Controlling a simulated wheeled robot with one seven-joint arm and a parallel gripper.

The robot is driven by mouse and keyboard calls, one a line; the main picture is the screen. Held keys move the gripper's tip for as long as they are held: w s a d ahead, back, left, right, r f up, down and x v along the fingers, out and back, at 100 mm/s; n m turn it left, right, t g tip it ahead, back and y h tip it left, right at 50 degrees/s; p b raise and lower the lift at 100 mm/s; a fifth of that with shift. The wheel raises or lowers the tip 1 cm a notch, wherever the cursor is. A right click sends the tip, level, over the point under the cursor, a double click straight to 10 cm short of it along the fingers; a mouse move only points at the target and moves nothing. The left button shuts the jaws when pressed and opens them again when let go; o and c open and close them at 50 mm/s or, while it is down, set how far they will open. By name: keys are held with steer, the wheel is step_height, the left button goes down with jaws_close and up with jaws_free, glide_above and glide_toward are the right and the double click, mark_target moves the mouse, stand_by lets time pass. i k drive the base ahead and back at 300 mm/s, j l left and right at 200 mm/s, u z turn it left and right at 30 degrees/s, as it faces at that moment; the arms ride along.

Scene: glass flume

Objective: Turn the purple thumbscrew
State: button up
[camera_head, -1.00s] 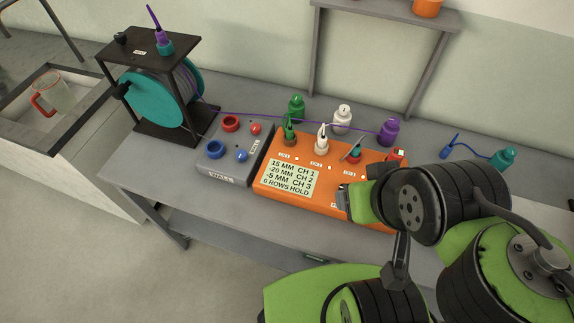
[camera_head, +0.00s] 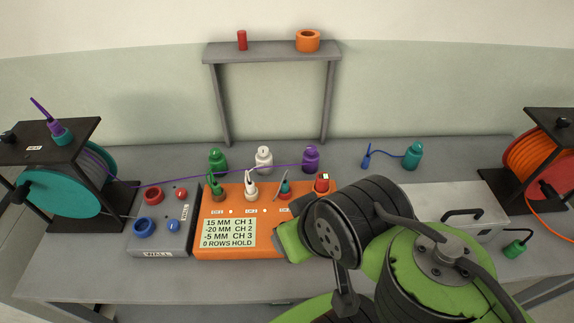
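I cannot pick out a purple thumbscrew for certain. A purple bottle-shaped piece (camera_head: 311,160) stands on the bench behind the orange box, and a thin purple cord runs to it from the left. A purple stem (camera_head: 45,112) rises from a teal fitting on the left reel stand. The orange box (camera_head: 210,252) has a display reading 15 MM CH 1, -20 MM CH 2, -5 MM CH 3, 0 ROWS HOLD. My gripper (camera_head: 281,236) is at the box's front right; my arm hides most of it and that part of the box. I cannot see its fingers clearly.
A grey box (camera_head: 160,243) marked WALL, with red and blue rings, stands left of the orange box. Green (camera_head: 217,160) and white (camera_head: 264,160) bottle-shaped pieces stand behind. A light case (camera_head: 480,198) and an orange reel (camera_head: 556,150) are to the right.

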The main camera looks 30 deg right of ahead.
mark_target(311, 149)
steer(key=i+l+z, duration=0.1)
steer(key=z, duration=0.75)
steer(key=i+j, duration=0.05)
steer(key=i, duration=0.05)
